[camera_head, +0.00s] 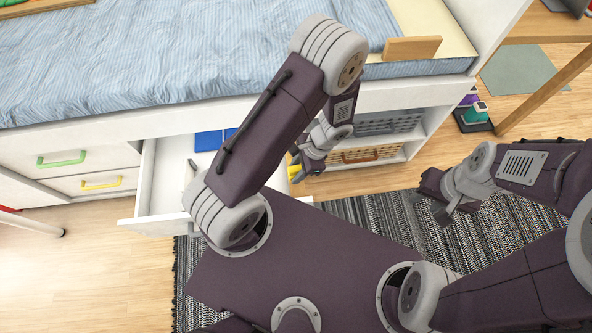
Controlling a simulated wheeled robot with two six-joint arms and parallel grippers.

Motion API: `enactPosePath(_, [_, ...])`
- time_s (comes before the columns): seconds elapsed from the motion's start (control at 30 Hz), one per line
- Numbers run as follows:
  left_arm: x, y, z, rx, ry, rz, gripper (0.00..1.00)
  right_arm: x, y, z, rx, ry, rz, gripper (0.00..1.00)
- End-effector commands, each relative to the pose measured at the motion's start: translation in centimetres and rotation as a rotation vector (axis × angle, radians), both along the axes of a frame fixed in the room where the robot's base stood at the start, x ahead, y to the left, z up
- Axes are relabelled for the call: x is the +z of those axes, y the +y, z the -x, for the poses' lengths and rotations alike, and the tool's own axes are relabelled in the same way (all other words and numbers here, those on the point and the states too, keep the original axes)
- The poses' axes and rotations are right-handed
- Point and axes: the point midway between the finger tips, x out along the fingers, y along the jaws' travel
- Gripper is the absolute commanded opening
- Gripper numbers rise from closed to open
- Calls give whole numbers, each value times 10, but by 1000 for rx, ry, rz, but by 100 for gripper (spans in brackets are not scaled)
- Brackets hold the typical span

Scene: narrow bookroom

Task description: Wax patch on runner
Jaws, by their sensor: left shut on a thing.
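An open white drawer (147,180) stands out from under the bed. Its left side wall shows, but my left arm hides much of its right part. My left gripper (297,166) is at the drawer's right end, shut on a small yellow thing (294,173). Only part of that thing shows, so I cannot tell its full shape. No wax patch can be made out on the drawer's visible side. My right gripper (428,203) hangs over the striped rug (354,214), well right of the drawer, with its fingers apart and nothing between them.
A blue flat item (208,141) lies in the drawer. Closed drawers with a green handle (61,159) and a yellow handle (101,182) are to the left. Crates (372,155) fill the shelf at right. A bed with blue bedding (180,50) spans the back.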

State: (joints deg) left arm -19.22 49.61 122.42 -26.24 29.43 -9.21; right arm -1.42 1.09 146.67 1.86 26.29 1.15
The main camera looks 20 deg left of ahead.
Motion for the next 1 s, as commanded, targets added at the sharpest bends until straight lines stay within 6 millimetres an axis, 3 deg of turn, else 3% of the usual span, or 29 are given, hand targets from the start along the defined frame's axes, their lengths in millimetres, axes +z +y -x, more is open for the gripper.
enactPosePath(0.03, [9,0,0,1,0,0,4,10,0,0,0,0,0,38])
enactPosePath(0.37, [35,0,-3,4,0,0,4,36,0,0,0,0,0,38])
enactPosePath(1.0, [36,0,-3,4,0,0,4,37,0,0,0,0,0,38])
